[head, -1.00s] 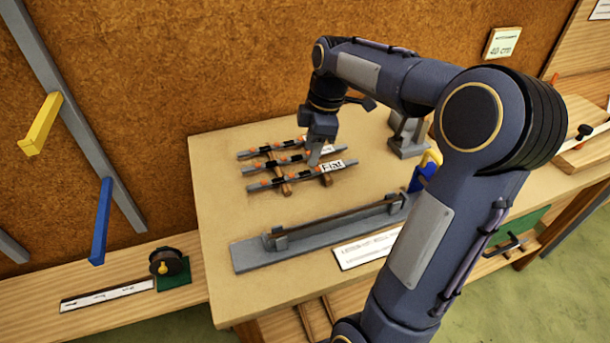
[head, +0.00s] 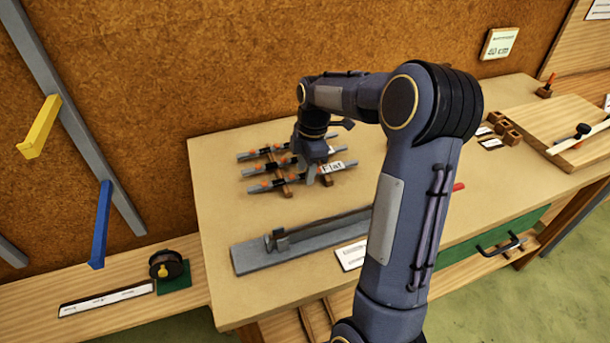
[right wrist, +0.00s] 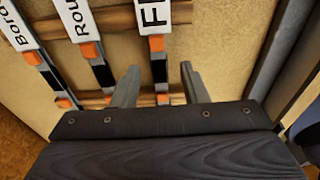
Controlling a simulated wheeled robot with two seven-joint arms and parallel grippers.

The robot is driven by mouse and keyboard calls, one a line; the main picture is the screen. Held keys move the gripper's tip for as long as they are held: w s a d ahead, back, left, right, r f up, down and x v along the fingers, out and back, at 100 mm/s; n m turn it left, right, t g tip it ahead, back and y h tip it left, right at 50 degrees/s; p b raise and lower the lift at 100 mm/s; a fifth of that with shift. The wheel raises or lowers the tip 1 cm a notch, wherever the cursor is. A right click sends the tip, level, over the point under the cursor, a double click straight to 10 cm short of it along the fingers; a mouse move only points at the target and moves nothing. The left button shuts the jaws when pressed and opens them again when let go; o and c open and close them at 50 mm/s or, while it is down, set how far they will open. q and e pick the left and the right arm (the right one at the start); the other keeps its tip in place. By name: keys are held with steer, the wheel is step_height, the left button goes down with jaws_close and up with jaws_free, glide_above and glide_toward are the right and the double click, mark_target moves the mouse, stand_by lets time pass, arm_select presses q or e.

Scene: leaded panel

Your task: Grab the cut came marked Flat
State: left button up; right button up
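The came marked Flat (head: 266,187) is a thin grey strip with orange bands and a white label, the front one of three on wooden rests. In the right wrist view its label (right wrist: 153,14) is partly cut off at the top edge. My right gripper (head: 318,173) is low over this came, beside the label. In the right wrist view the gripper (right wrist: 160,86) is open, with the Flat came running between its fingers and gaps on both sides. Whether the fingers reach down around it is unclear. My left gripper is out of view.
Two other cames, Round (right wrist: 83,22) and another (right wrist: 18,25) with a partly cut label, lie parallel beside it. A grey jig (head: 252,257) stands in front, partly hidden by my right arm. The table's left part (head: 220,200) is clear.

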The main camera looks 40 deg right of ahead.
steer(key=shift+c, duration=0.3)
jaws_close()
